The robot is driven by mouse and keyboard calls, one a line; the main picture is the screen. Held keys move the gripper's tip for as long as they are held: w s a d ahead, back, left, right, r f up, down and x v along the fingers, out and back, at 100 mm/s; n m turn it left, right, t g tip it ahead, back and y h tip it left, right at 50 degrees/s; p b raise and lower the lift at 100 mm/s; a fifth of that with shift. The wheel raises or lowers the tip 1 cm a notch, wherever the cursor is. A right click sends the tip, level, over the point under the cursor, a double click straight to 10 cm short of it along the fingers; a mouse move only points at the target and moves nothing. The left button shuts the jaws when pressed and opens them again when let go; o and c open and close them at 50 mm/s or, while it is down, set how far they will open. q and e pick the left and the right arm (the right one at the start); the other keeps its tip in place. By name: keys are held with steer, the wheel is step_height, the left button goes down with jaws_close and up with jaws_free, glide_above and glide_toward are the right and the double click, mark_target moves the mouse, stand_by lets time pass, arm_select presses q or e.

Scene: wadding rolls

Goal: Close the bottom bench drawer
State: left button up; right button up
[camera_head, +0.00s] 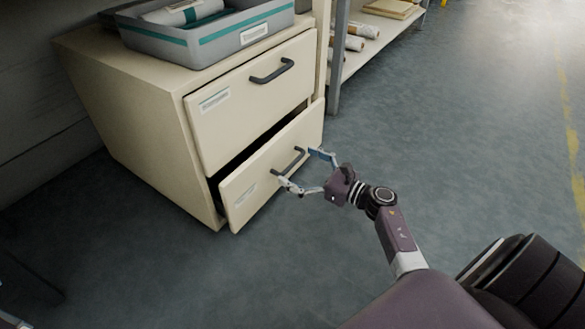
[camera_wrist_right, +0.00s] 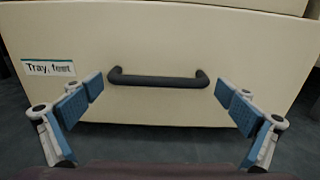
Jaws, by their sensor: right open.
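The bottom drawer (camera_head: 270,167) of the cream bench cabinet is partly open, with a dark gap above its front. Its dark bar handle (camera_head: 290,161) also shows in the right wrist view (camera_wrist_right: 158,79), level and centred between my fingers. My right gripper (camera_head: 303,172) is open in front of the drawer, with one finger towards each end of the handle. In the wrist view its blue pads stand to either side of the handle, and I cannot tell whether they touch the drawer front. A label reading "Tray, feet" (camera_wrist_right: 49,67) is at the front's left.
The upper drawer (camera_head: 250,98) is shut and has its own dark handle (camera_head: 272,71). A grey tray (camera_head: 210,42) with a wrapped roll sits on the cabinet top. A shelf with several rolls (camera_head: 352,38) stands behind at right. The grey floor to the right is clear.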

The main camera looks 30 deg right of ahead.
mark_target(285, 158)
steer(key=shift+w+a, duration=0.2)
steer(key=shift+w, duration=0.25)
steer(key=shift+c, duration=0.4)
steer(key=c, duration=1.2)
steer(key=x, duration=0.4)
steer(key=shift+w, duration=0.25)
steer(key=shift+c, duration=0.2)
steer(key=o, duration=1.3)
steer(key=shift+w+a, duration=0.1)
